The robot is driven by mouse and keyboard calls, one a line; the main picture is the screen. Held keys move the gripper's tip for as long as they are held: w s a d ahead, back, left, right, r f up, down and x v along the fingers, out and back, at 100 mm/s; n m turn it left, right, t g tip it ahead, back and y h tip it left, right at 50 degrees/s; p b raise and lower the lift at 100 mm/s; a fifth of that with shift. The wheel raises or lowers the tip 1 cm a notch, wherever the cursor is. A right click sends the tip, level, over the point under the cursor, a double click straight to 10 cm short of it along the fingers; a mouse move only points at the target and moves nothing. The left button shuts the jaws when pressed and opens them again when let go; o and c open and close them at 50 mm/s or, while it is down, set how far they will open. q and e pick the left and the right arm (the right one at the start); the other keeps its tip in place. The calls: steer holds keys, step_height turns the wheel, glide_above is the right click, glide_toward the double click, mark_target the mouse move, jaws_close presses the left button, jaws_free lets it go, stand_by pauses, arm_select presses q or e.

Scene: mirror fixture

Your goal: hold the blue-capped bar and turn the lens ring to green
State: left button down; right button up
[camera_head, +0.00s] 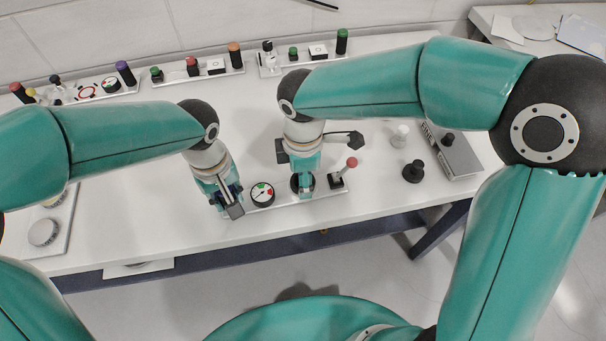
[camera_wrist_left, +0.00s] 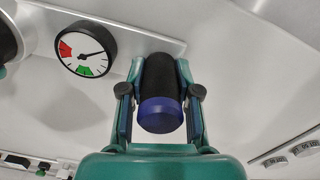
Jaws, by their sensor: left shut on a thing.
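The blue-capped bar is a black cylinder with a blue end cap (camera_wrist_left: 160,114). In the left wrist view it sits between the fingers of my left gripper (camera_wrist_left: 160,100), which is shut on it. In the head view my left gripper (camera_head: 232,203) is at the left end of the white fixture plate, mostly hiding the bar. The round dial (camera_head: 263,194) has red and green sectors; in the left wrist view the dial's (camera_wrist_left: 88,48) needle lies on white, outside both. My right gripper (camera_head: 303,182) points down over a black round part, apparently the lens ring (camera_head: 302,189), mostly hidden; its finger opening is unclear.
A red-knobbed lever (camera_head: 351,163) stands on the plate just right of my right gripper. A black knob (camera_head: 413,173), a white piece (camera_head: 400,136) and a grey box (camera_head: 458,157) are farther right. Other fixtures line the table's back edge. The table between is clear.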

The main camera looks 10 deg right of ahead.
steer(key=shift+m, duration=0.3)
steer(key=m, duration=0.8)
steer(key=shift+m, duration=0.3)
stand_by(0.3)
steer(key=o, duration=1.2)
step_height(320, 180, up, 12)
steer(key=shift+s, duration=0.1)
